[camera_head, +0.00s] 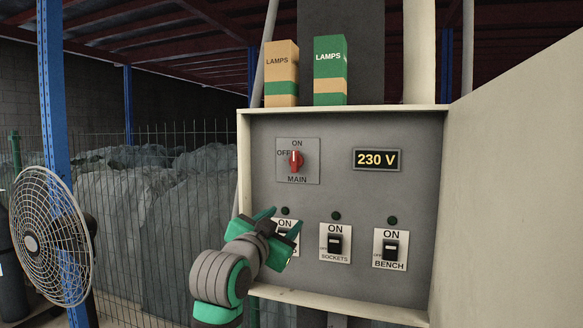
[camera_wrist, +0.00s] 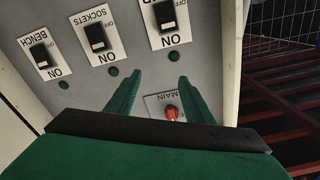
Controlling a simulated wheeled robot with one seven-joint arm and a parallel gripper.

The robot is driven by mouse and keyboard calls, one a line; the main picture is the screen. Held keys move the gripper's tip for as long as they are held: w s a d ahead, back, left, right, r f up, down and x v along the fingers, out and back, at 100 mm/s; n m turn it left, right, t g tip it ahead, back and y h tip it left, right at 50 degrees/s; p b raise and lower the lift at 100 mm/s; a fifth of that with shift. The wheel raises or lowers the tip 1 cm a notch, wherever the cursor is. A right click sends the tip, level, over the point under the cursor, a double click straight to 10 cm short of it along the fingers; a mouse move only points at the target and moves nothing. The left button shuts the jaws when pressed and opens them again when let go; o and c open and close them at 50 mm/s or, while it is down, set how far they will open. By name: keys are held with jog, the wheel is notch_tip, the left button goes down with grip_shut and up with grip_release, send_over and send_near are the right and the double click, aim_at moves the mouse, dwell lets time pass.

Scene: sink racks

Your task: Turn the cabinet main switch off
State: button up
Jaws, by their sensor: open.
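The main switch (camera_head: 296,162) is a red rotary knob on a grey plate at the upper left of the cabinet panel. Its white mark points up toward ON; OFF is printed to its left. The 230 V display (camera_head: 376,159) is lit. My gripper (camera_head: 281,224) is open and empty, below the main switch and in front of the lower left rocker switch, which it partly hides. In the wrist view the picture is upside down; the red knob (camera_wrist: 172,114) shows near the right finger of my gripper (camera_wrist: 160,84), apart from it as far as I can tell.
The sockets switch (camera_head: 335,243) and bench switch (camera_head: 390,249) sit low on the panel, under dark indicator lamps. The open cabinet door (camera_head: 510,180) stands at the right. Two lamp boxes (camera_head: 330,70) stand on top. A fan (camera_head: 50,235) is at the left.

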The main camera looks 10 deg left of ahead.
jog(key=m, duration=0.2)
send_near(294, 162)
jog(key=w, duration=0.8)
jog(key=shift+w+d+r, duration=0.1)
jog(key=shift+w+d, duration=0.2)
jog(key=shift+d, duration=0.1)
jog(key=c, duration=1)
